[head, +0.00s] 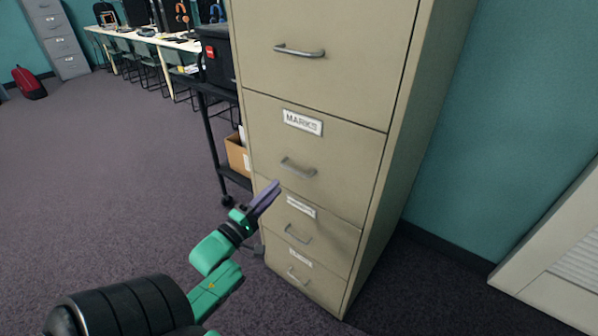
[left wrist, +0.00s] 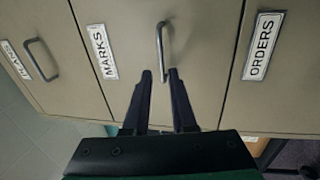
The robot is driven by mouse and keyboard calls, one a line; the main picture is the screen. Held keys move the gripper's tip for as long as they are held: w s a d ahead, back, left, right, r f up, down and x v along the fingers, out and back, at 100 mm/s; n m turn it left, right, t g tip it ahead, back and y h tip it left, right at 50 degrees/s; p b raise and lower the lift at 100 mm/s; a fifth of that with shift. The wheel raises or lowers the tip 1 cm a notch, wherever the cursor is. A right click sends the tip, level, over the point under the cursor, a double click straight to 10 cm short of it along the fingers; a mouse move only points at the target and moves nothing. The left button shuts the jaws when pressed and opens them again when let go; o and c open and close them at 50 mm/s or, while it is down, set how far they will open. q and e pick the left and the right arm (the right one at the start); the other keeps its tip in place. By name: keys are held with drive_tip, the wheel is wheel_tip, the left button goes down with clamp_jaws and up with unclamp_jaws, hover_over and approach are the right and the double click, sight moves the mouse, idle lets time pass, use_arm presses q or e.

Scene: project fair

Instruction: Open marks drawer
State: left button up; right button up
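The marks drawer (head: 345,135) is part of a tall beige filing cabinet and sits flush in its front, closed. Its MARKS label (head: 303,122) is above its metal bar handle (head: 298,168). In the left wrist view the MARKS label (left wrist: 102,52) is left of the handle (left wrist: 162,50). My left gripper (head: 272,188) is open, just below and left of the handle in the head view. In the left wrist view its fingertips (left wrist: 160,74) lie on either side of the handle's near end. Whether they touch it, I cannot tell. My right gripper is not in view.
Another drawer's handle (head: 300,52) is above, and two labelled drawers are below; the ORDERS label (left wrist: 264,46) shows in the left wrist view. A black cart (head: 212,130) with a cardboard box (head: 238,155) stands left of the cabinet. Open carpet (head: 100,170) lies left; a teal wall is right.

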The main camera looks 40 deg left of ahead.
sight(293, 171)
use_arm(q)
drive_tip(key=w, duration=0.3)
drive_tip(key=w+r, duration=0.1)
drive_tip(key=w, duration=0.5)
drive_tip(key=shift+a+r, duration=0.15)
drive_tip(key=shift+r, duration=0.05)
drive_tip(key=shift+s, duration=0.1)
clamp_jaws()
idle(0.7)
